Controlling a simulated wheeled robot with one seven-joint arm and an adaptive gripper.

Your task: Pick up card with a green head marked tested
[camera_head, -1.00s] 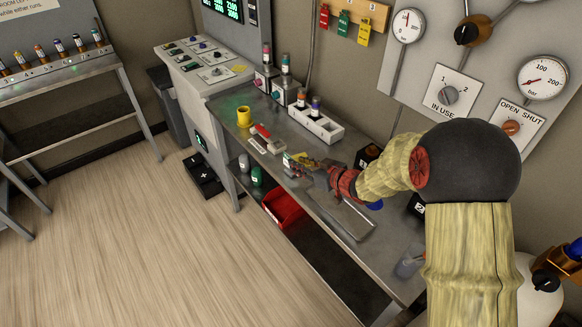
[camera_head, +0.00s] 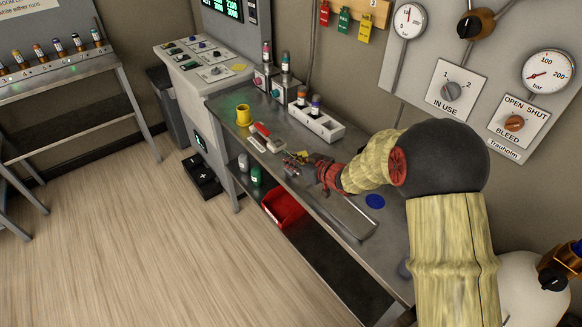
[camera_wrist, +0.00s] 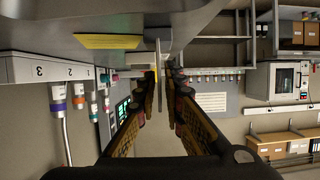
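In the head view, my gripper (camera_head: 296,162) is low over the metal bench (camera_head: 350,218), its fingers near small flat items. In the wrist view, my two fingers (camera_wrist: 161,80) stand apart, with a thin grey strip (camera_wrist: 158,75) seen edge-on between them. It may be a card, but its face and any marking are hidden. A gap shows beside the strip, so I see no firm grip. A yellow flat piece (camera_wrist: 108,41) lies to the left of the strip. I cannot make out a green head or the word tested.
On the bench are a yellow cup (camera_head: 243,115), a red-and-white item (camera_head: 262,129), a white rack with vials (camera_head: 318,123) and a blue disc (camera_head: 375,201). A red bin (camera_head: 284,208) is below. A valve panel (camera_head: 485,85) stands at right.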

